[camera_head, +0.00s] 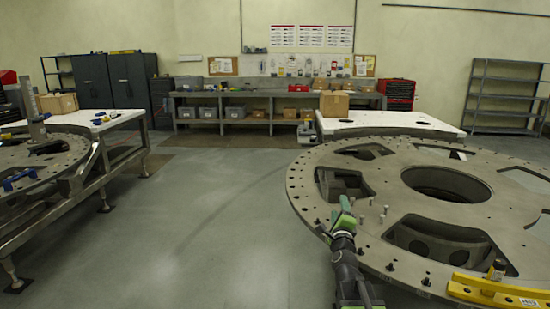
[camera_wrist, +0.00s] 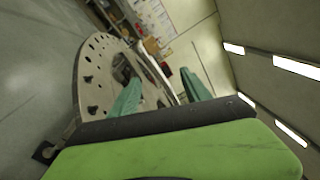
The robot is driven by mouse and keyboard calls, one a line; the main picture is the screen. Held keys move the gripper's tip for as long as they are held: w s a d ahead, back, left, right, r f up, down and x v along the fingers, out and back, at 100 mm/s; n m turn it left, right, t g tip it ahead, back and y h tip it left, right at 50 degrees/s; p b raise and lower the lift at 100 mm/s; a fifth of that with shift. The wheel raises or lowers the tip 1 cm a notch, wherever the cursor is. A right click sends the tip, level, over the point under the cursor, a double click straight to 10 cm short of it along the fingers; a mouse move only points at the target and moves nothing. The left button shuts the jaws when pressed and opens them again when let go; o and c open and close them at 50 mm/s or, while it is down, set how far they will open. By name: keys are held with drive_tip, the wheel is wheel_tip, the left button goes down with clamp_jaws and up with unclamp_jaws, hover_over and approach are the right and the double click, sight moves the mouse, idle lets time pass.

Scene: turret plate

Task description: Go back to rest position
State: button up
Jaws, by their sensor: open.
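My gripper (camera_head: 345,212) is at the left edge of the large round turret plate (camera_head: 405,157) in the head view, with my dark arm below it. In the wrist view, the two green fingers of my gripper (camera_wrist: 160,92) stand apart with nothing between them. The turret plate (camera_wrist: 92,62) shows tilted behind the fingers there. Several small pins (camera_head: 383,213) stand on the plate just right of my gripper in the head view. I cannot tell whether the gripper touches the plate.
A yellow bracket (camera_head: 495,291) lies on the plate's near right edge. A second round plate (camera_head: 60,160) on a metal frame stands at the left. A workbench (camera_head: 270,93) and dark cabinets (camera_head: 110,80) line the back. The grey floor (camera_head: 225,215) between the plates is clear.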

drive_tip(key=s+a+f+n+g+y, duration=0.3)
drive_tip(key=s+a+f+n+g, duration=0.15)
drive_tip(key=f+n, duration=0.35)
drive_tip(key=s+a+f+n+g+y, duration=0.3)
drive_tip(key=s+a+f+n+g, duration=0.15)
drive_tip(key=a+f+n, duration=0.35)
drive_tip(key=s+d+f+n+g+h, duration=0.1)
drive_tip(key=s+d+f+n+g, duration=0.2)
drive_tip(key=s, duration=0.6)
drive_tip(key=s+d+f+n+g+h, duration=0.2)
drive_tip(key=s+f+g, duration=0.4)
drive_tip(key=s, duration=0.3)
drive_tip(key=d+n+g, duration=0.1)
drive_tip(key=n, duration=0.1)
drive_tip(key=shift+s+d+f+n+p, duration=0.15)
drive_tip(key=shift+d+n+p, duration=0.15)
drive_tip(key=shift+d, duration=0.1)
